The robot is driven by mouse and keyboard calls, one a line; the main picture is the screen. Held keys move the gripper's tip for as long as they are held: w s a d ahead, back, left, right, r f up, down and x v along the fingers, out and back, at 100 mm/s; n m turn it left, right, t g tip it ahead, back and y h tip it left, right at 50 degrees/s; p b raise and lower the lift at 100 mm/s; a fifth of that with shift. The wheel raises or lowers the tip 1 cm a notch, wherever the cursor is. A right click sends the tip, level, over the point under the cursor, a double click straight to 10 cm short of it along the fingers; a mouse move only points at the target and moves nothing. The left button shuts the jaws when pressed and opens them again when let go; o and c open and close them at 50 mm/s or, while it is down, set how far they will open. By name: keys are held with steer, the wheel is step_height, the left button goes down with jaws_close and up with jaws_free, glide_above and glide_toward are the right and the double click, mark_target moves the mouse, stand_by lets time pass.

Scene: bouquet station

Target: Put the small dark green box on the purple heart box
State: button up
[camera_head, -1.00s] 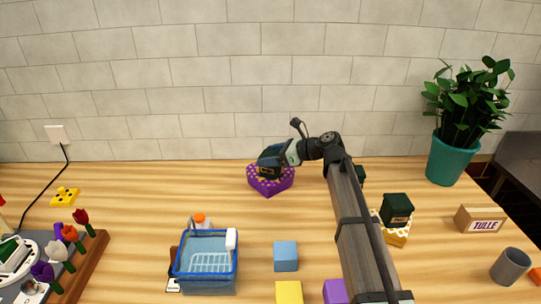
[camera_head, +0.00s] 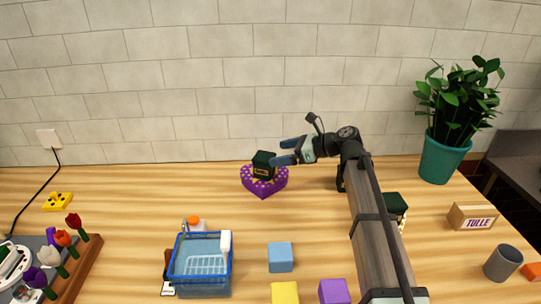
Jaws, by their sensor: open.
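The small dark green box (camera_head: 263,164) rests upright on the purple heart box (camera_head: 264,188), which has light dots and stands on the table near the wall. My gripper (camera_head: 283,152) is open and empty, just to the right of the green box and apart from it or nearly so. Its fingers point left toward the box. Another dark green box (camera_head: 395,204) sits at the right, partly hidden behind my arm. A further dark green item (camera_head: 340,180) shows beside my arm.
A blue basket (camera_head: 203,268) stands front left. Blue (camera_head: 280,257), yellow (camera_head: 285,292) and purple (camera_head: 334,291) blocks lie in front. At the right are a potted plant (camera_head: 445,150), a TULLE box (camera_head: 472,216) and a grey cup (camera_head: 502,263). Table left of the heart box is clear.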

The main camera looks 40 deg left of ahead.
steer(key=shift+v, duration=2.6)
